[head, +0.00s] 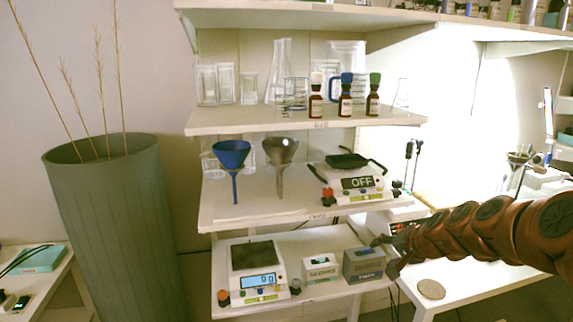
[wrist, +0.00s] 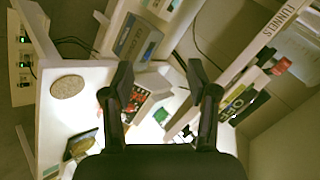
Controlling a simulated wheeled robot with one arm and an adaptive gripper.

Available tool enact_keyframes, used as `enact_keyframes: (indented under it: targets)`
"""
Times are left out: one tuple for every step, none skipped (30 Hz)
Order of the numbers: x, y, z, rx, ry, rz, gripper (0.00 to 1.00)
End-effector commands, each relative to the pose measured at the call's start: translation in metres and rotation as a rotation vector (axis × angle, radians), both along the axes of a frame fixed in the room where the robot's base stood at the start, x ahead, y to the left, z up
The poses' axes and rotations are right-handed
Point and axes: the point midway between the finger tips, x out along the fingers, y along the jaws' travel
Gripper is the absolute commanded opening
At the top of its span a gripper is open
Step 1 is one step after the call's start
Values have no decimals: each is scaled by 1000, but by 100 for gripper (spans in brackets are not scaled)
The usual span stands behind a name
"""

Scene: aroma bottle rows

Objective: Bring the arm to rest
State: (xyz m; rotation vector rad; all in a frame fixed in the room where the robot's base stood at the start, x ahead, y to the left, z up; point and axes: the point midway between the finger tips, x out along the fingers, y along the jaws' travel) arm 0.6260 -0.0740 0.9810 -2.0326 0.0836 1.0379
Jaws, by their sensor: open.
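My gripper (wrist: 162,80) is open and empty in the wrist view, its two dark fingers apart with nothing between them in grasp. In the head view my arm reaches in from the right edge, and my gripper (head: 390,252) is at its left end, in front of the right side of the shelf unit. There it overlaps the region next to a grey box (head: 363,265) on the low shelf. Whether it touches the box cannot be told.
Two funnels and a scale (head: 360,182) occupy the middle shelf. A lower scale (head: 258,280) stands left of a white box (head: 319,268). A white table (head: 480,283) bears a round disc (head: 431,289).

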Motion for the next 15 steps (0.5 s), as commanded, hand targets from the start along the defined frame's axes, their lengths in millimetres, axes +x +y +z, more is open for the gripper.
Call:
enact_keyframes:
  targets:
    - [-18, 22, 11, -24, 20, 66, 59]
    - [-29, 33, 12, -37, 36, 102, 59]
    - [-44, 48, 15, -55, 56, 149, 59]
    - [-57, 58, 16, -68, 74, 185, 59]
    - [-70, 67, 17, -83, 95, 221, 59]
    - [-86, 78, 18, -104, 117, 261, 59]
    - [-98, 85, 20, -119, 134, 292, 59]
    - [-112, 92, 20, -136, 154, 324, 59]
    - [-130, 99, 19, -159, 182, 363, 59]
    - [-143, 104, 19, -174, 202, 390, 59]
    - [-158, 109, 19, -190, 224, 418, 59]
    - [-176, 113, 19, -215, 251, 452, 59]
    - [-189, 115, 19, -233, 272, 475, 59]
    - [-203, 117, 19, -250, 295, 498, 59]
    - [-222, 119, 18, -272, 326, 528, 59]
